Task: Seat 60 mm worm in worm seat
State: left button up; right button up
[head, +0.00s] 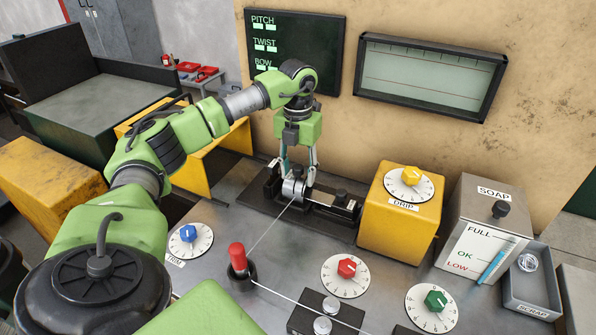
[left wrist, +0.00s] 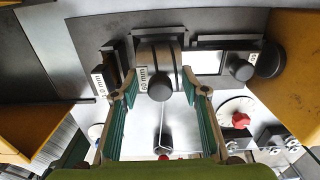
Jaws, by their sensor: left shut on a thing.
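The 60 mm worm, a metal cylinder with dark bands and a black knob, shows in the left wrist view (left wrist: 158,56) with its "60 mm" label. It also shows in the head view (head: 292,189). The worm is at a dark base plate (head: 252,192) at the back of the bench, where a seat would be; the seat itself is largely hidden. I cannot tell whether the worm rests fully in it. My right gripper is not in view.
A metal bar with a black knob (head: 341,197) lies right of the worm. A yellow DRIP box (head: 397,222) stands close on the right, beside the SOAP box (head: 478,235). A thin wire runs from the worm toward the red-handled post (head: 237,258). Several dials stand in front.

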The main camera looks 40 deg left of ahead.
pick_arm(q)
jog(key=shift+r, duration=0.1)
jog(key=shift+f, duration=0.4)
jog(key=shift+c, duration=0.2)
jog(key=shift+f, duration=0.1)
dwell(0.6)
jog(key=shift+f, duration=0.35)
jog(key=shift+f, duration=0.2)
dwell(0.7)
jog(key=o, duration=1.7)
jog(key=shift+s, duration=0.1)
